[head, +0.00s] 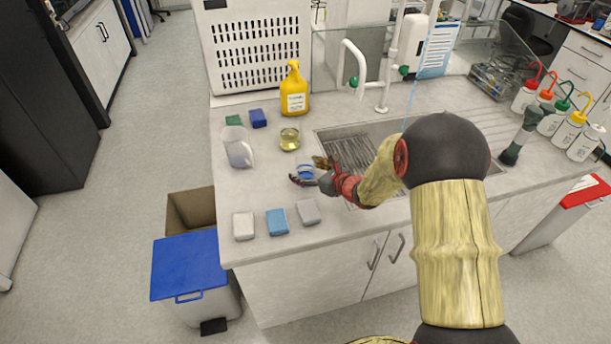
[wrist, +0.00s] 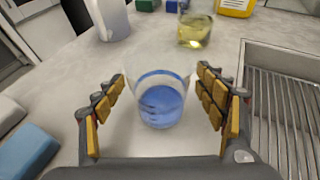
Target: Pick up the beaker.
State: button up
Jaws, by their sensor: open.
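A small clear beaker with blue liquid (wrist: 160,103) stands upright on the counter. In the wrist view it is between the two open fingers of my gripper (wrist: 161,82), with a visible gap on each side. In the head view my gripper (head: 306,170) is low over the counter, and the blue beaker (head: 305,173) shows between its fingers, partly hidden. A second glass beaker with yellow liquid (head: 289,139) stands farther back; it also shows in the wrist view (wrist: 194,30), beyond the fingertips.
A clear jug (head: 238,148) stands back left. Sponges, including a blue one (head: 277,221), lie along the front edge. A sink (head: 350,150) is right of the gripper. A yellow bottle (head: 294,92) and colour-capped wash bottles (head: 568,131) stand farther off.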

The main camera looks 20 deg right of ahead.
jog(key=shift+w+a, duration=0.1)
jog(key=shift+w, duration=0.1)
jog(key=shift+c, duration=1.3)
jog(key=c, duration=1.1)
